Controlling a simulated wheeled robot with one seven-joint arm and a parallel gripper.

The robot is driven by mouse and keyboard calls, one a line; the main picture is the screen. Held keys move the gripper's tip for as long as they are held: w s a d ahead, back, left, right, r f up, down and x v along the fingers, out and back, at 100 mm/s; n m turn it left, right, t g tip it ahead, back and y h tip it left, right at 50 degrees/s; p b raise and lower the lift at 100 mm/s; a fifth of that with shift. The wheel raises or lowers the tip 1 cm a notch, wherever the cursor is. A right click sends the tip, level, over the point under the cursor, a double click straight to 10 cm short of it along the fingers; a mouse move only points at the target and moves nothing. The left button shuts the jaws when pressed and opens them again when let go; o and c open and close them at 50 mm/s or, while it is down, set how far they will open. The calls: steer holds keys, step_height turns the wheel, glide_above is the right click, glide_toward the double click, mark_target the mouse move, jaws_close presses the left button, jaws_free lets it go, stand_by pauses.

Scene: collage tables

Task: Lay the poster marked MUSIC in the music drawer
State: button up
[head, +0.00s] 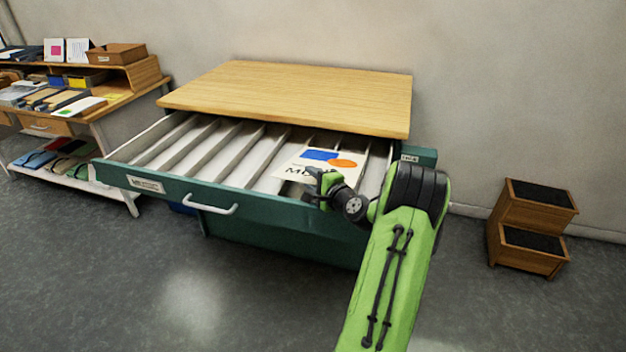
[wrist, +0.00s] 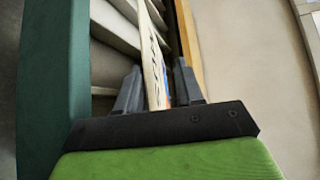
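The white poster (head: 312,159) has a blue shape, an orange shape and dark lettering that starts "MU"; my gripper hides the rest. My gripper (head: 318,183) is at the poster's near edge, over the right part of the open drawer. In the wrist view the poster (wrist: 153,60) stands nearly edge-on between the two fingers of my gripper (wrist: 157,92), which look closed on it. The wide drawer (head: 256,205) is pulled out of the green cabinet, with a small label on its front too blurred to read. I cannot tell whether the poster touches the drawer's dividers.
Slanted dividers (head: 205,150) split the drawer into several slots. The wooden cabinet top (head: 300,95) overhangs the drawer's back and is bare. A cluttered desk (head: 120,97) stands at the left. A wooden step stool (head: 532,228) stands at the right. The floor in front is clear.

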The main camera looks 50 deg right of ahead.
steer(key=o, duration=0.4)
steer(key=s+a+r+b, duration=0.2)
steer(key=s+a, duration=0.1)
steer(key=a, duration=0.5)
steer(key=shift+s+r, duration=0.2)
steer(key=shift+r, duration=0.05)
step_height(320, 180, up, 6)
steer(key=s+a+p, duration=0.1)
steer(key=a+p, duration=0.1)
steer(key=p, duration=0.1)
steer(key=shift+a+p, duration=0.3)
steer(key=shift+s+f, duration=0.1)
